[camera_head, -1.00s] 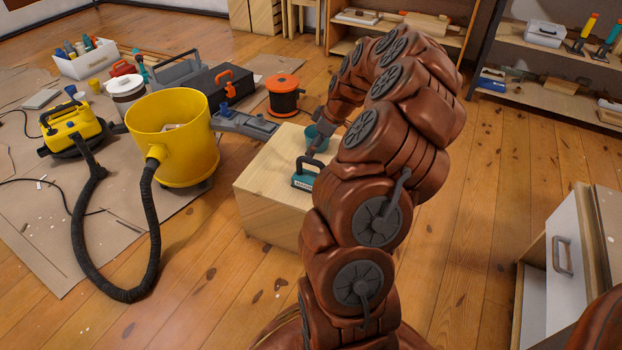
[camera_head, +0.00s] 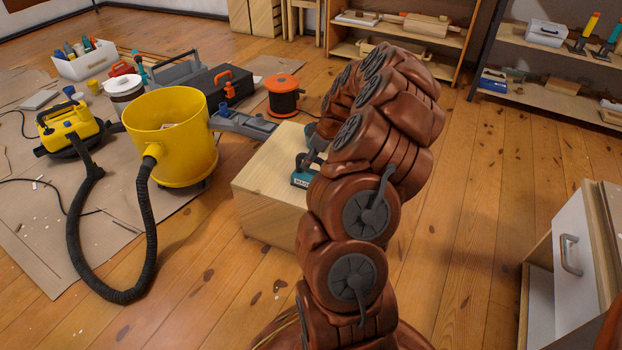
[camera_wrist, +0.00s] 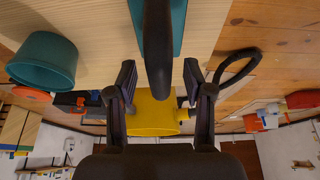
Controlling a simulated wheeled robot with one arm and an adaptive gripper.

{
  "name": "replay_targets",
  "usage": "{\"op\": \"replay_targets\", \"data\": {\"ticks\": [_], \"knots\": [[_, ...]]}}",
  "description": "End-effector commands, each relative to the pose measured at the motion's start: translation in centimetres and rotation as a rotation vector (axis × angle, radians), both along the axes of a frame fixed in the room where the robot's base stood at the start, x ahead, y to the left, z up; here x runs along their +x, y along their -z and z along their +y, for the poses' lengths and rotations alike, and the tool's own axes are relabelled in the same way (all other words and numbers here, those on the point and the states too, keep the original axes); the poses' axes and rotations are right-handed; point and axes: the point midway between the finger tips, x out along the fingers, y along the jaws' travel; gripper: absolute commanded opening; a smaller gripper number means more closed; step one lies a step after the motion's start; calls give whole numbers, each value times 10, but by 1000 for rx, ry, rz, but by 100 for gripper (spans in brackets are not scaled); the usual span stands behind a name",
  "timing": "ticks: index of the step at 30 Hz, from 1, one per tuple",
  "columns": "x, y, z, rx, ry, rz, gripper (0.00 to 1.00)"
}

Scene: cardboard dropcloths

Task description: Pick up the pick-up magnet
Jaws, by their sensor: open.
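The pick-up magnet (camera_head: 299,181) is a teal block with a dark handle and sits on top of the light wooden box (camera_head: 262,208). My arm hides its right part in the head view. In the wrist view, its teal body (camera_wrist: 180,22) is at the top and its dark handle comes down between the fingers. My gripper (camera_wrist: 160,80) is open, one finger on each side of the handle, with gaps visible on both sides. The gripper is mostly hidden behind my arm in the head view.
A teal cup (camera_wrist: 42,62) stands near the magnet on the box. A yellow vacuum tub (camera_head: 172,140) with a black hose (camera_head: 75,225) is left of the box. An orange reel (camera_head: 283,95) is behind it. An open drawer unit (camera_head: 565,260) is at right. Floor between is clear.

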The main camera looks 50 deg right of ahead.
Motion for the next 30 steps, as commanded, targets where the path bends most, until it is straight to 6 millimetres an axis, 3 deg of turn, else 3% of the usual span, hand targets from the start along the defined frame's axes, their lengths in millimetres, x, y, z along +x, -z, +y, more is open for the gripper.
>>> {"op": "replay_targets", "data": {"ticks": [5, 19, 30], "knots": [[0, -1, 0, 0, 0, 0, 49], [0, -1, 0, 0, 0, 1, 0], [0, -2, 0, 0, 0, 0, 0]]}}
